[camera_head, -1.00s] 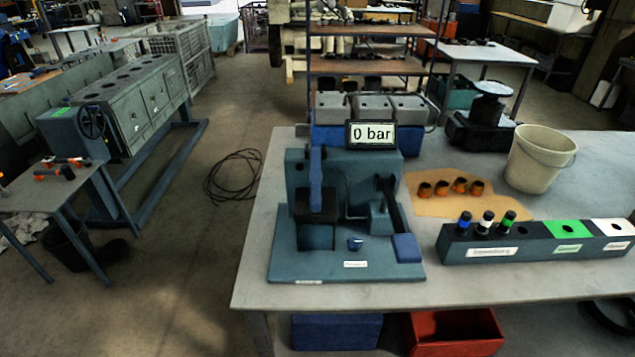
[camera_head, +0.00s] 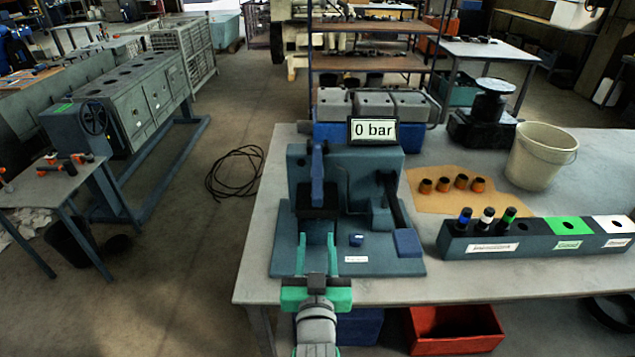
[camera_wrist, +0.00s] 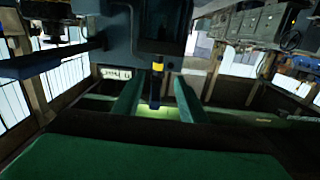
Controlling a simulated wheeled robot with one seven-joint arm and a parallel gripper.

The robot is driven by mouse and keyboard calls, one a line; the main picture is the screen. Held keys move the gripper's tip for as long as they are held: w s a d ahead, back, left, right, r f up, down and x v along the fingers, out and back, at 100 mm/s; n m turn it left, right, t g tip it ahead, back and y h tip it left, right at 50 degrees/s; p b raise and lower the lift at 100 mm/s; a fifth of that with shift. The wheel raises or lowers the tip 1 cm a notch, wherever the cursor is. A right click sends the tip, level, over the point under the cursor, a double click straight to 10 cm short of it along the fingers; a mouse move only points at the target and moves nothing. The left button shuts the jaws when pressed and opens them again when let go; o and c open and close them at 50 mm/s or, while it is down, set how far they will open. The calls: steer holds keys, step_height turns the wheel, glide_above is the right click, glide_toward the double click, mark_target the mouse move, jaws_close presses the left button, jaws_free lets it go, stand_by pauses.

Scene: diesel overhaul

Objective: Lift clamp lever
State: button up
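The test stand (camera_head: 345,165) is a blue-grey block on a base plate at the table's left front. A blue upright lever (camera_head: 317,180), which looks like the clamp lever, stands at the stand's left over a black block (camera_head: 317,208). My gripper (camera_head: 317,240) is in front of and below this lever, its two green fingers apart and apparently empty. In the wrist view the fingers (camera_wrist: 157,98) stand either side of a dark slim piece with a yellow band (camera_wrist: 157,68); contact cannot be told. The area under the black block is partly hidden by my gripper.
A black side lever with a blue end block (camera_head: 407,243) is at the stand's right. A display reading 0 bar (camera_head: 373,130) stands on top. A rack with several injectors (camera_head: 535,240), orange cups (camera_head: 460,182) and a bucket (camera_head: 541,157) are to the right.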

glide_toward(318, 180)
steer(key=shift+w+f, duration=0.1)
steer(key=shift+f, duration=0.55)
steer(key=w, duration=1)
steer(key=shift+w, duration=0.35)
jaws_close()
